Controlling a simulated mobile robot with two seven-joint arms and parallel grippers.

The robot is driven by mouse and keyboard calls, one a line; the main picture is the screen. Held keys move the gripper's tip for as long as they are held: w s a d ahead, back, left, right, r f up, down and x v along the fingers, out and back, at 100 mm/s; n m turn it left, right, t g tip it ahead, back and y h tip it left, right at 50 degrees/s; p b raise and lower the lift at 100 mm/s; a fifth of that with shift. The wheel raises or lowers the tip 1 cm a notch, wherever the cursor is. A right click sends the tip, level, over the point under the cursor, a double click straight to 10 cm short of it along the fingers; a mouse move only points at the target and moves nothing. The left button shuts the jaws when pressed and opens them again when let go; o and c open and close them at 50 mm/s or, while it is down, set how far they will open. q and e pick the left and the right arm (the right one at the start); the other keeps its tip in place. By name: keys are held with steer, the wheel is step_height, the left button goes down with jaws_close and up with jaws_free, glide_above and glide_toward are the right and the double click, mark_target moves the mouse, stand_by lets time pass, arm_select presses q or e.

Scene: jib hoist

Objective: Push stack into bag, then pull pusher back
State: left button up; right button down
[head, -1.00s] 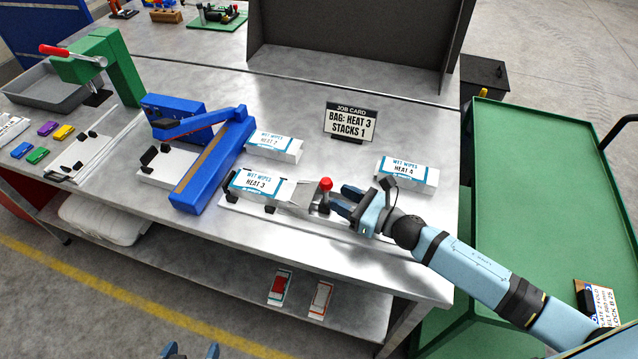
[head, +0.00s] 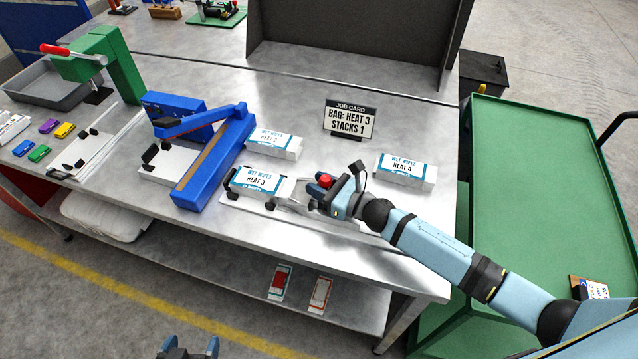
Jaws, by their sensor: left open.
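The bag labelled "WET WIPES HEAT 3" (head: 257,182) lies on a low white fixture at the front of the bench. A pale piece (head: 290,194) sits at its right end; I cannot tell whether it is the stack. The pusher's red knob (head: 325,180) stands just right of that, its post mostly hidden. My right gripper (head: 316,200) is at the knob, fingers beside or around its post; whether they are closed on it is unclear. My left gripper (head: 187,351) is open and empty at the bottom edge, in front of the bench.
Packs "HEAT 2" (head: 273,144) and "HEAT 4" (head: 406,170) lie behind and right. A job card (head: 350,120) reads "BAG: HEAT 3, STACKS 1". A blue sealer (head: 213,158) stands close left of the bag. A green cart (head: 545,190) is right of the bench.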

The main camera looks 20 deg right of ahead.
steer(key=s+d+b, duration=0.2)
steer(key=s+d, duration=0.2)
steer(key=d, duration=0.2)
steer(key=s+d+b, duration=0.2)
steer(key=s+d, duration=0.2)
steer(key=d, duration=0.2)
steer(key=s+d+b, duration=0.2)
steer(key=s+d, duration=0.2)
steer(key=d, duration=0.2)
steer(key=shift+s+d+f+b, duration=0.1)
steer(key=shift+s+d+b, duration=0.2)
steer(key=shift+d+b, duration=0.05)
steer(key=shift+s+d, duration=0.15)
steer(key=shift+d, duration=0.05)
steer(key=shift+d, duration=0.1)
steer(key=c, duration=1.1)
jaws_free()
steer(key=shift+s+d, duration=0.5)
steer(key=shift+s, duration=0.05)
steer(key=shift+b+v, duration=1.05)
steer(key=shift+v, duration=5.35)
